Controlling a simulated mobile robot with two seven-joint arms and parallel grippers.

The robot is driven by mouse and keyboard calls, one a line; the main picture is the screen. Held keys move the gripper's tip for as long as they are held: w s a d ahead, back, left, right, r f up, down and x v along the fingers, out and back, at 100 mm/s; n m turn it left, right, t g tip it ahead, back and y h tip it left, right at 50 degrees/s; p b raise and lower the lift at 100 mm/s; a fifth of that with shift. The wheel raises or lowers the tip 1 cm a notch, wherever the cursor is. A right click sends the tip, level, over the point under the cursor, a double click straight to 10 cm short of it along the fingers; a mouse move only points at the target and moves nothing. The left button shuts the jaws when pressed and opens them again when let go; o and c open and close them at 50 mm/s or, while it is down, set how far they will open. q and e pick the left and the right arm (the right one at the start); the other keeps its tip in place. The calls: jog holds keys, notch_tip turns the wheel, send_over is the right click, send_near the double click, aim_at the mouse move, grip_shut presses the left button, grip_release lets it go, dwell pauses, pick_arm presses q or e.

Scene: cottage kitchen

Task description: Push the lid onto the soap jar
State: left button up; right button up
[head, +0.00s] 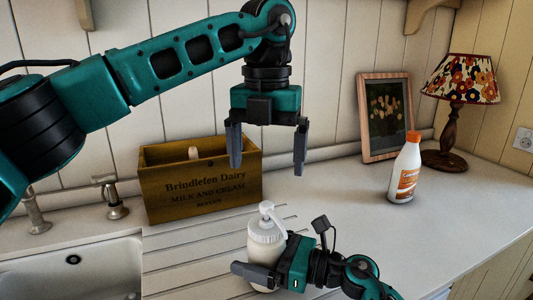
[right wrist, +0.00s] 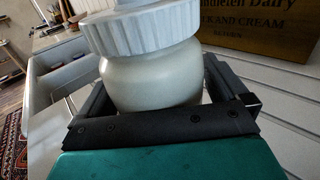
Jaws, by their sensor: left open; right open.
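The soap jar (head: 262,254) is a pale, round jar standing upright on the grooved part of the counter. Its white ribbed lid (head: 265,232), with a pump on top, sits on the jar's mouth; I cannot tell how tightly it is seated. The jar (right wrist: 155,75) and lid (right wrist: 140,35) also fill the right wrist view. My right gripper (head: 250,260) is open, with its fingers on either side of the jar's body; the far finger is mostly hidden in the head view. My left gripper (head: 268,170) is open and empty, pointing down above the pump.
A wooden dairy crate (head: 205,186) stands behind the jar. A white bottle with an orange cap (head: 404,172), a framed picture (head: 385,115) and a lamp (head: 458,110) stand to the right. A sink (head: 75,268) with taps lies at left. The counter right of the jar is mostly clear.

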pick_arm(q)
notch_tip(320, 180, down, 2)
jog(key=shift+f+b, duration=0.1)
jog(key=shift+b, duration=1)
pick_arm(e)
jog(key=v, duration=1.2)
jog(key=shift+f, duration=0.1)
jog(key=shift+s+d, duration=0.15)
jog(key=shift+d, duration=0.25)
